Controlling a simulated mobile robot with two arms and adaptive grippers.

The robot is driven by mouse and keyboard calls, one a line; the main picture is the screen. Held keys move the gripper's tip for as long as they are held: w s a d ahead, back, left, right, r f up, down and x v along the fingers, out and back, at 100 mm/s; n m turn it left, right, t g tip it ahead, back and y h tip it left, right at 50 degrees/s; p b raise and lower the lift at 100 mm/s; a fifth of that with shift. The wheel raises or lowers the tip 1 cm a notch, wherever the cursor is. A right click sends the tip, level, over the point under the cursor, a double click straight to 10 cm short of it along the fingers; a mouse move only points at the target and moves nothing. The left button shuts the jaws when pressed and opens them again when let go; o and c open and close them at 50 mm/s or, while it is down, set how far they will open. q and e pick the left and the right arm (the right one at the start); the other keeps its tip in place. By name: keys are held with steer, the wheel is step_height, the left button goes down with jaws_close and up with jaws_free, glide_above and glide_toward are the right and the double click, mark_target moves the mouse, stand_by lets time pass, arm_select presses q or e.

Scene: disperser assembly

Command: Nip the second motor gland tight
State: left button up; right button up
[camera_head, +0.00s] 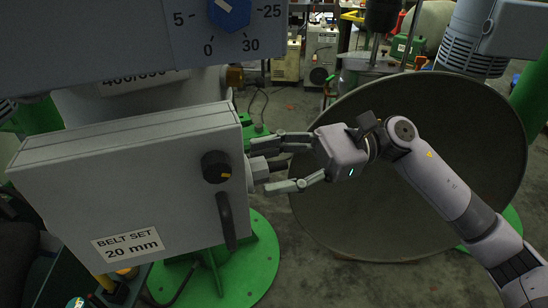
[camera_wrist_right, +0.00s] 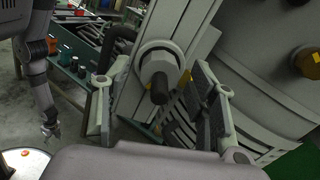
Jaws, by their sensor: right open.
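A pale grey gland (camera_head: 258,170) sticks out of the right side of the grey box labelled BELT SET 20 mm (camera_head: 130,190). In the right wrist view the gland (camera_wrist_right: 158,64) has a dark cable stub (camera_wrist_right: 159,90) pointing towards the camera. My right gripper (camera_head: 262,167) is open, with one finger on each side of the gland. In the wrist view gaps show between both fingers (camera_wrist_right: 158,108) and the gland. What looks like my left gripper (camera_wrist_right: 50,130) hangs small at the left of the wrist view.
A black knob (camera_head: 216,167) and a black handle (camera_head: 227,220) are on the box front, close to the gripper. A large dark round dish (camera_head: 400,225) stands behind my right arm. A green round base (camera_head: 250,270) is below the box.

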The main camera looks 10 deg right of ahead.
steer(key=shift+c, duration=0.4)
steer(key=c, duration=1.1)
